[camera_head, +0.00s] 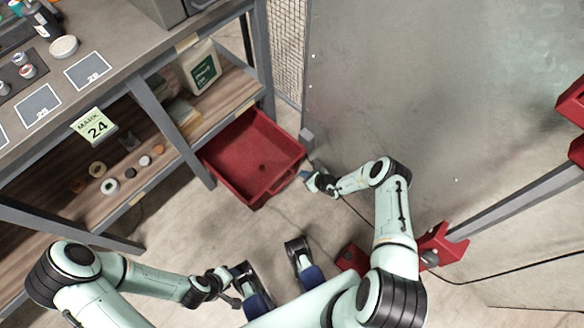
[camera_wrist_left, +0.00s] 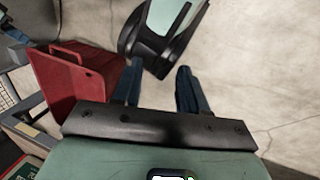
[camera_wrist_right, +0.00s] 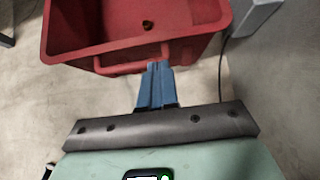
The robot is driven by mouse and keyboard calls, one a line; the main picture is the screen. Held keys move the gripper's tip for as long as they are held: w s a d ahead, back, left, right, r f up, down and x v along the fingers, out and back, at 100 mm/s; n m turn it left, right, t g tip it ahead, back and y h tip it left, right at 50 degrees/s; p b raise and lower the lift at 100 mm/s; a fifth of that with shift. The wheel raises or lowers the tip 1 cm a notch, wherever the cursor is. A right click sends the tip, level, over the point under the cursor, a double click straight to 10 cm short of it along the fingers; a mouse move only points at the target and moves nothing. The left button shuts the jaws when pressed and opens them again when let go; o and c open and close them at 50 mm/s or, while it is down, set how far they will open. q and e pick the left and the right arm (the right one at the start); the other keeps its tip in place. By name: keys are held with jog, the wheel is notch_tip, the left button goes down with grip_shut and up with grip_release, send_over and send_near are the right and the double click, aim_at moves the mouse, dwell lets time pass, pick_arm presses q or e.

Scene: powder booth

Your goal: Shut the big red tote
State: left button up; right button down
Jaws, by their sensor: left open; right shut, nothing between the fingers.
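The big red tote (camera_head: 232,185) is an open-topped bin low by the floor, sticking out from under the shelving unit's right end. Its inside shows bare but for a small dark spot. In the right wrist view, the tote's front bar handle (camera_wrist_right: 118,68) faces me. My right gripper (camera_head: 308,178) is shut and empty at the tote's front right side; its fingertips (camera_wrist_right: 157,66) overlap the handle's right end, and contact cannot be told. My left gripper (camera_wrist_left: 160,84) is open and empty, apart from the tote (camera_wrist_left: 75,75), low in the head view.
The shelving unit (camera_head: 185,45) stands at left, its post beside the tote. A grey metal panel (camera_head: 400,70) rises behind my right arm. Red brackets (camera_head: 438,245) and a dark cable lie at right. Concrete floor is open in front of the tote.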

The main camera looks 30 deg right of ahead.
jog(key=b, duration=0.5)
send_near(287, 169)
notch_tip(287, 169, down, 3)
jog(key=w, duration=0.2)
jog(key=shift+w+a+f+b, duration=0.2)
jog(key=shift+w+a+b, duration=0.15)
jog(key=shift+w+a, duration=0.4)
jog(key=shift+w+f, duration=0.1)
jog(key=shift+w, duration=0.2)
pick_arm(q)
jog(key=w+a+f+t+y, duration=0.1)
jog(key=w+a+f, duration=0.3)
jog(key=f, duration=0.4)
jog(key=shift+w+a+n+t, duration=0.2)
jog(key=shift+w+n+t, duration=0.15)
jog(key=shift+w, duration=0.35)
